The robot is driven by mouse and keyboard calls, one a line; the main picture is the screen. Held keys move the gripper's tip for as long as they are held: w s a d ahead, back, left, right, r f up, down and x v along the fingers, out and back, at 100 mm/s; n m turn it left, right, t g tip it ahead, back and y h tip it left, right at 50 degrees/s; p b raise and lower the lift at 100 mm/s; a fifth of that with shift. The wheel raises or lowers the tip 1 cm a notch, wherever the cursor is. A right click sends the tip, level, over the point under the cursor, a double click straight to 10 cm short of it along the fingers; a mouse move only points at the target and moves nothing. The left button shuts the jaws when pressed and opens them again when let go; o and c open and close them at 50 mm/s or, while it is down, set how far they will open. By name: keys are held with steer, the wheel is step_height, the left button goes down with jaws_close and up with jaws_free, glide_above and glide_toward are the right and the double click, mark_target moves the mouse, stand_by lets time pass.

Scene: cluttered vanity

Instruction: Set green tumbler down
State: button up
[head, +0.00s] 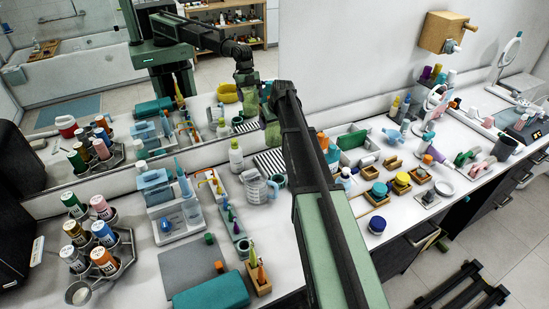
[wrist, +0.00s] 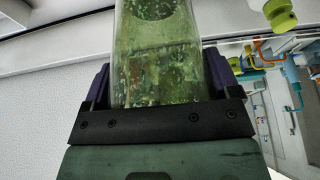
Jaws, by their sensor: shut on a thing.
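The green tumbler (wrist: 158,55) fills the middle of the wrist view. It is see-through green glass with a speckled look. My gripper (wrist: 158,82) is shut on it, with one dark finger on each side. In the head view my arm covers most of the gripper area. A green shape (head: 272,132) shows just left of the arm; I cannot tell if it is the tumbler or its mirror image. Contact between the tumbler's base and the counter is not visible.
A teal case (head: 211,292) and a grey mat (head: 190,268) lie in front. Jars (head: 377,225) and wooden holders crowd the right. A mirror backs the left counter.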

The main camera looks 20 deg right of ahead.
mark_target(274, 141)
step_height(274, 141, down, 10)
steer(key=b, duration=0.7)
steer(key=shift+b, duration=0.3)
steer(key=shift+r+p, duration=0.25)
steer(key=shift+p, duration=0.05)
steer(key=shift+f, duration=0.2)
steer(key=o, duration=1.3)
steer(key=shift+o, duration=0.2)
steer(key=shift+r, duration=0.15)
